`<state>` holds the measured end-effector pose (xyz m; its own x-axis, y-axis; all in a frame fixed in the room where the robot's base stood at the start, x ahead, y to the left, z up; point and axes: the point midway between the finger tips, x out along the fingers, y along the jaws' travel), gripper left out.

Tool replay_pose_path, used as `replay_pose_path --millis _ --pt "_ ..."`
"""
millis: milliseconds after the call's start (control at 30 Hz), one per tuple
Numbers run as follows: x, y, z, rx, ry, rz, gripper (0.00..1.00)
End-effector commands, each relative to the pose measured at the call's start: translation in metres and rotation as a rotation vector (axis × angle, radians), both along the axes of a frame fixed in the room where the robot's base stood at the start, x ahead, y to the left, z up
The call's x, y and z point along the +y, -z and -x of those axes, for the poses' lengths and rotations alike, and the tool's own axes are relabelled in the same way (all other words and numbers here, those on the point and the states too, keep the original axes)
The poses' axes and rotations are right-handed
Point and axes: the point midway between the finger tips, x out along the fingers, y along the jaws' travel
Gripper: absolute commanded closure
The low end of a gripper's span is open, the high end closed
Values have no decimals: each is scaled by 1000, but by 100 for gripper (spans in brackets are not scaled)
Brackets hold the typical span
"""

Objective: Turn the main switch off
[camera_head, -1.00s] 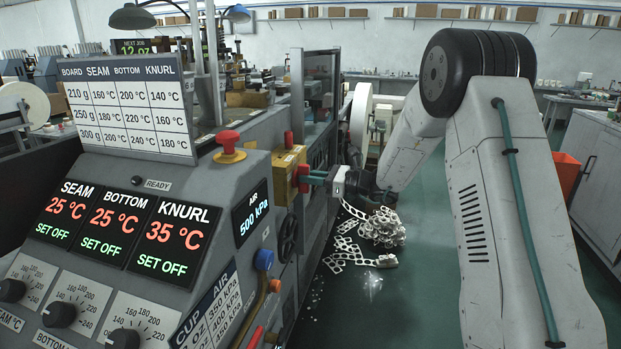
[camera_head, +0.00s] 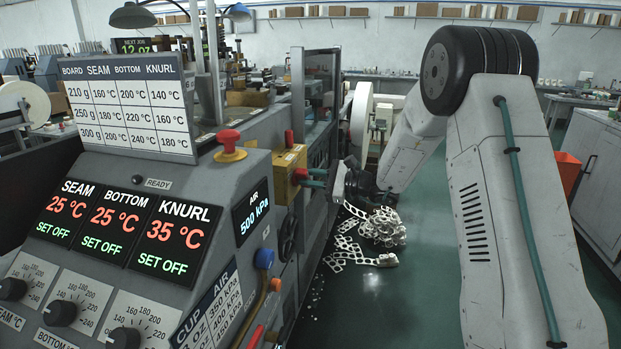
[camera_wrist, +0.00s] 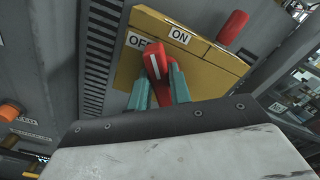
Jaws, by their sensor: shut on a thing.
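The main switch is a yellow box (camera_head: 291,160) on the right side of the machine cabinet. In the wrist view the yellow box (camera_wrist: 197,72) carries an OFF label (camera_wrist: 135,41) and an ON label (camera_wrist: 180,37). Its red handle (camera_wrist: 153,58), with a white stripe, stands between the teal fingers of my gripper (camera_wrist: 160,75). The handle's upper end lies beside the OFF label, left of ON.
A red post (camera_wrist: 232,27) stands close by on the box. A red mushroom button (camera_head: 229,140) sits on the cabinet top to the left. A pile of white perforated scrap (camera_head: 381,228) lies on the floor below my gripper.

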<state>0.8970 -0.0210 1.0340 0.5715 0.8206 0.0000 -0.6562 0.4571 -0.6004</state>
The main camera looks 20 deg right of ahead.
Motion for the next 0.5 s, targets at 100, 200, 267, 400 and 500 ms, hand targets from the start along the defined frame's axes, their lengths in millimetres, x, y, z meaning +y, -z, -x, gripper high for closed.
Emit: replay_pose_path --millis 100,200,267,400,500 --pt "1 1 1 -89 0 62 100" --pt "1 2 2 -167 0 117 100" --pt "1 2 2 -214 0 149 100" --pt "2 4 3 -324 0 226 100" --pt "2 5 3 -401 0 279 100"
